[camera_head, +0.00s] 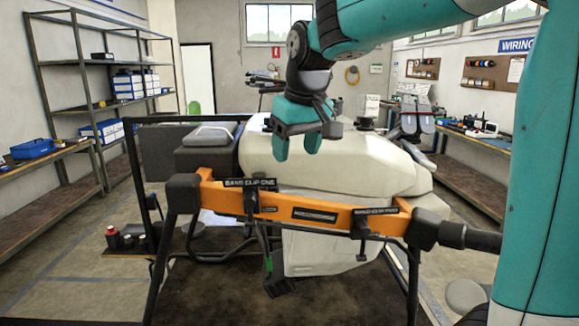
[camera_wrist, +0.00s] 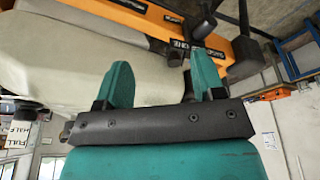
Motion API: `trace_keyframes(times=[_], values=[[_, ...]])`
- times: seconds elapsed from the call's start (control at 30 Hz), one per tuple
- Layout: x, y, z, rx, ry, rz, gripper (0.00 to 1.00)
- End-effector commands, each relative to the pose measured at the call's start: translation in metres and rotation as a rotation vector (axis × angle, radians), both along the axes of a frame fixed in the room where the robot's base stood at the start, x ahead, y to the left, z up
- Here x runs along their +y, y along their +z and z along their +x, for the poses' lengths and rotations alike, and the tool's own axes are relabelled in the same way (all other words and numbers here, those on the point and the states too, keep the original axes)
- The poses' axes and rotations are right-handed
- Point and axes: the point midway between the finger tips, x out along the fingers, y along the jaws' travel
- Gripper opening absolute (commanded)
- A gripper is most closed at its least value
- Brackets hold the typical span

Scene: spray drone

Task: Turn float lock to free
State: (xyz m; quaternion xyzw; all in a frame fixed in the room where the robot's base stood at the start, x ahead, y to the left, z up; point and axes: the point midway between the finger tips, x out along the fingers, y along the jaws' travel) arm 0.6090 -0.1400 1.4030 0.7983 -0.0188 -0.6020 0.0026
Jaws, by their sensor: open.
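I cannot make out a part marked as the float lock in either view. The spray drone has a large off-white body (camera_head: 335,170) behind an orange bar (camera_head: 335,216) with black labels. A black strap or lever with a green mark (camera_head: 268,264) hangs from the bar's left part, and a smaller black clip (camera_head: 362,232) hangs further right. My gripper (camera_head: 297,147) is open and empty, its teal fingers pointing down in front of or above the body. In the wrist view, the gripper (camera_wrist: 162,82) has its fingers apart, with the off-white body (camera_wrist: 60,65) and orange bar (camera_wrist: 125,15) beyond.
A dark frame with a black joint (camera_head: 424,230) carries the orange bar. Metal shelves (camera_head: 95,107) with blue and white boxes stand at left. A workbench (camera_head: 480,142) runs along the right wall. Small bottles (camera_head: 114,237) stand low at left. Floor at left is open.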

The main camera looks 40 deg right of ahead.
Motion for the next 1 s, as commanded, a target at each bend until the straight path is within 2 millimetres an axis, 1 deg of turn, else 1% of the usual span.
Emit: trace_keyframes(times=[0.03,0.1,0.23,0.4,0.67,0.77,0.83,0.87,0.97,1.0], values=[[0.006,-0.006,-0.003,0.001,0.019,0.004,0.63],[0.012,-0.011,-0.006,0.004,0.040,0.008,0.63],[0.020,-0.017,-0.011,0.008,0.065,0.015,0.63],[0.023,-0.019,-0.012,0.010,0.074,0.017,0.63],[0.021,-0.020,-0.012,0.005,0.073,0.018,0.63],[0.008,-0.026,-0.009,-0.036,0.059,0.024,0.63],[-0.011,-0.033,-0.006,-0.107,0.039,0.030,0.63],[-0.022,-0.036,-0.005,-0.147,0.029,0.033,0.63],[-0.064,-0.044,-0.003,-0.323,-0.014,0.034,0.63],[-0.081,-0.045,-0.005,-0.402,-0.033,0.030,0.63]])
